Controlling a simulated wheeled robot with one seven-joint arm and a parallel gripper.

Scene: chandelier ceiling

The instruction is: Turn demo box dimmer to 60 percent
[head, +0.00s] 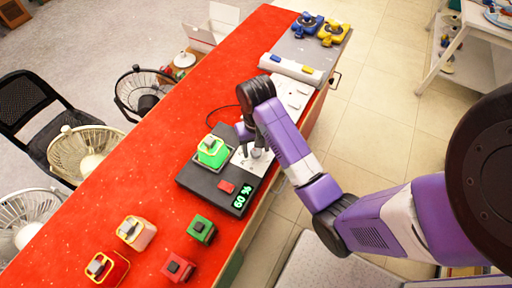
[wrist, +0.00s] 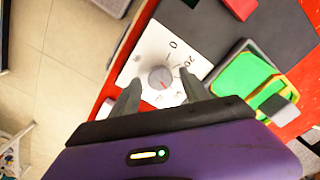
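The dark demo box (head: 205,186) sits near the right edge of the red table. Its green lit display (head: 240,198) appears to read 60 %. A white dial plate (wrist: 150,45) with printed numbers, among them a 0, carries a round grey dimmer knob (wrist: 160,78) with a red pointer mark. My gripper (head: 255,152) is over the plate and partly hides it in the head view. In the wrist view my gripper (wrist: 161,92) is open, one finger on each side of the knob, with visible gaps. Whether a finger touches the plate cannot be told.
A green block (head: 212,150) and a red button (head: 226,187) are on the box. Several small coloured blocks (head: 202,229) stand in front. A grey device (head: 291,68) and blue and yellow items lie farther back. Fans (head: 85,150) stand left of the red table (head: 170,120).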

